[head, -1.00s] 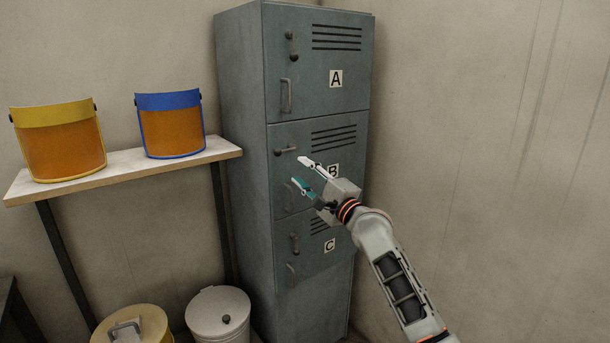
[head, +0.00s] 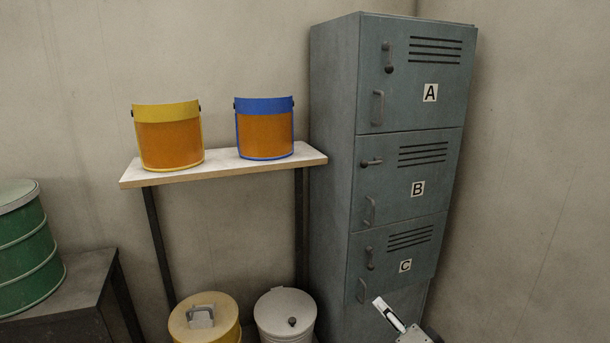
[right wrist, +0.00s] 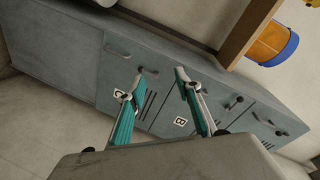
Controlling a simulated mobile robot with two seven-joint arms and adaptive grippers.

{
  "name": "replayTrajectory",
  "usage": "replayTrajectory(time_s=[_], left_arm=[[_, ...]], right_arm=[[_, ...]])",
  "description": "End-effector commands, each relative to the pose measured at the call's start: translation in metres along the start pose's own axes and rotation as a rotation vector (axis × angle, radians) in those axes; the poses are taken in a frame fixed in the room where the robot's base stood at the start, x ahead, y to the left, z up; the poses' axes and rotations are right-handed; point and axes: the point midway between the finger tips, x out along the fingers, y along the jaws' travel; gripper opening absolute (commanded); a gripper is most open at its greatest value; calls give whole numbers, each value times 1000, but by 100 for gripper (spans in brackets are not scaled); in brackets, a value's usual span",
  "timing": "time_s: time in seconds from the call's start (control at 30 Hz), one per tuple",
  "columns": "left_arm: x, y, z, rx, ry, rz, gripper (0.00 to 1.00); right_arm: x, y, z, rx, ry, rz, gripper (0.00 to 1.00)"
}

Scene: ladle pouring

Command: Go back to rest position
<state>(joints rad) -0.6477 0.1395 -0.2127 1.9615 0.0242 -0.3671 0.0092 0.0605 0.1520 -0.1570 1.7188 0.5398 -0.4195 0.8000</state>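My right gripper (head: 392,316) shows at the bottom edge of the head view, in front of the lower part of the grey locker (head: 335,150). In the right wrist view its two teal-padded fingers (right wrist: 158,84) are spread apart with nothing between them. The locker doors A (head: 430,93), B (head: 417,189) and C (head: 405,266) look shut. The upper handle on door B (head: 371,162) lies level, while those on A and C stand upright. My left gripper is out of view.
A shelf (head: 222,172) left of the locker holds a yellow-rimmed face shield (head: 168,136) and a blue-rimmed one (head: 265,130). Below are a yellow lidded bin (head: 222,332) and a white lidded bin (head: 285,315). A green drum (head: 25,250) stands on a dark table (head: 85,280) at left.

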Motion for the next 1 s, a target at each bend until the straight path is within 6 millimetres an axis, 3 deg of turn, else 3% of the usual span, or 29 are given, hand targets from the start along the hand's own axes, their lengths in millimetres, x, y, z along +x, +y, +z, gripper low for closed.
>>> replayTrajectory(time_s=[0.03, 0.2, 0.4, 0.5, 0.6, 0.7, 1.0], left_arm=[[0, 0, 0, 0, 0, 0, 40], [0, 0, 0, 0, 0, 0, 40], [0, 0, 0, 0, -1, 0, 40], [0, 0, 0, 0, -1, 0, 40], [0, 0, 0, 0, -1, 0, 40], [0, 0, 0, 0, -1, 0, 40], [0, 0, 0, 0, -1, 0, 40]], right_arm=[[-20, 23, 27, -82, -25, 39, 34], [-90, 80, 102, -413, -119, 135, 34], [-183, 124, 174, -786, -263, 200, 34], [-219, 135, 197, -924, -324, 209, 34], [-243, 140, 211, -1017, -365, 210, 34], [-254, 142, 217, -1066, -386, 209, 34], [-256, 143, 218, -1077, -390, 209, 34]])
